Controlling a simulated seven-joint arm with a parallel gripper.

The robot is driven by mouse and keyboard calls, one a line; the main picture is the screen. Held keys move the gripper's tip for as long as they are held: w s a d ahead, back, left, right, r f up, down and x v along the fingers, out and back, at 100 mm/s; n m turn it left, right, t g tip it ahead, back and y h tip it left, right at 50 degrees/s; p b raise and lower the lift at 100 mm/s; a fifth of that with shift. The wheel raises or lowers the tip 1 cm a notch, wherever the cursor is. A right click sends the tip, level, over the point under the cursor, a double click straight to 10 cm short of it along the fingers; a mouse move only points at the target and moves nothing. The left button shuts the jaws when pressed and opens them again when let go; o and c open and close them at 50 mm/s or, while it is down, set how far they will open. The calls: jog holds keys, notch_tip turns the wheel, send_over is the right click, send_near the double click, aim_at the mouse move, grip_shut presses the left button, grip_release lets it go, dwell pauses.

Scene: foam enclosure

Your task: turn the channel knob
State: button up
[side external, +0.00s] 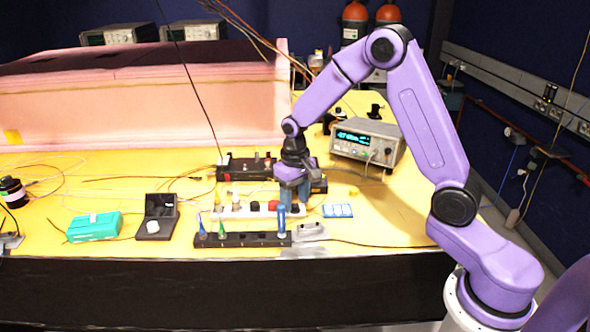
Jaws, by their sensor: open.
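My gripper (294,196) points down over the middle of the yellow table, at the right part of a white strip (262,212). Its bluish fingers are apart. I see nothing between them, though the view is small. The strip carries several small knob-like pieces, among them a red one (254,206) and a black one (272,206), just left of the fingers. I cannot tell which piece is the channel knob, or whether a finger touches one. The gripper hides the strip's right part and some of the black box (236,172) behind it.
A black rack (258,239) with upright screwdriver-like tools stands in front of the strip. A grey instrument (377,136) with a lit display is behind right. A blue-white card (337,211) lies right. A teal box (94,227) is left. Thin cables cross the table.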

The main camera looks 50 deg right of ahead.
aim_at(295, 205)
notch_tip(295, 205, up, 16)
jog(key=shift+r, duration=0.25)
dwell(0.4)
jog(key=s+a+f+n, duration=0.1)
jog(key=s+n, duration=0.3)
jog(key=s, duration=0.6)
jog(key=s+a+f+n, duration=0.2)
jog(key=s+n, duration=0.3)
jog(key=s, duration=0.6)
jog(key=s+a+f+n, duration=0.2)
jog(key=s+f+n, duration=0.1)
jog(key=s, duration=0.7)
jog(key=shift+s+a+f+n, duration=0.2)
jog(key=shift+s+f+n, duration=0.15)
jog(key=shift+n, duration=0.55)
jog(key=shift+w, duration=0.1)
